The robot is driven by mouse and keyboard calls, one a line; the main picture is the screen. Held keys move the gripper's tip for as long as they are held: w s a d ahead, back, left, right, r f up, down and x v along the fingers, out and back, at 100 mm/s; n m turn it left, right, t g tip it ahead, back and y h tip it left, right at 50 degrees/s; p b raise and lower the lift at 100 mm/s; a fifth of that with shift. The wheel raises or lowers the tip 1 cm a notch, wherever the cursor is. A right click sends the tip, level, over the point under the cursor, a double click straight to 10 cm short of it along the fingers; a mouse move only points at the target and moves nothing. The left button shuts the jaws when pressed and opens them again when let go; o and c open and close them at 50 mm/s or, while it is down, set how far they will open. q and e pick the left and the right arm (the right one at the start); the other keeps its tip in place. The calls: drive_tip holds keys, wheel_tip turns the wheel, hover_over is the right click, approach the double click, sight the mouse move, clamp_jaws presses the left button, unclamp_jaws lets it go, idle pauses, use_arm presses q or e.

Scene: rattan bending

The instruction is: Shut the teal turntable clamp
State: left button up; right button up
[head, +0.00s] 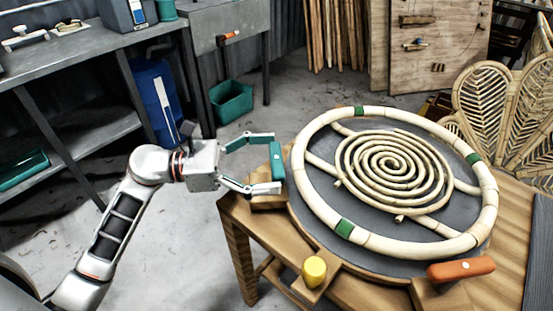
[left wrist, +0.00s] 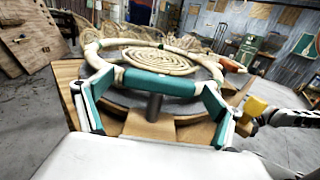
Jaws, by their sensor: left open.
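The teal turntable clamp (head: 277,160) is a rounded bar at the left edge of the round turntable (head: 318,215). In the left wrist view the teal clamp (left wrist: 160,82) lies crosswise over a dark post, between my left gripper's fingers. My left gripper (head: 264,163) is open, its two fingertips at either end of the clamp. In the left wrist view my left gripper's teal-padded fingers (left wrist: 157,108) are spread wide; I cannot tell whether they touch the clamp. Part of my right arm (left wrist: 292,117) shows at the right there, its jaw state unclear.
A rattan ring (head: 372,237) with green bands and a rattan spiral (head: 392,168) lie on the turntable. An orange clamp (head: 461,268) and a yellow knob (head: 314,270) stand at the front. A rattan chair (head: 495,105) is behind right.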

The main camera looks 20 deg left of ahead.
use_arm(q)
drive_tip(key=shift+w+d, duration=0.25)
drive_tip(key=shift+d, duration=0.35)
use_arm(e)
drive_tip(key=shift+s+d+f, duration=0.1)
drive_tip(key=shift+s+f, duration=0.2)
drive_tip(key=shift+f, duration=0.05)
use_arm(q)
drive_tip(key=c, duration=1.1)
use_arm(e)
drive_tip(key=shift+w+r, duration=0.25)
drive_tip(key=shift+r, duration=0.05)
use_arm(q)
drive_tip(key=shift+f, duration=0.15)
use_arm(e)
drive_tip(key=shift+w+f, duration=0.1)
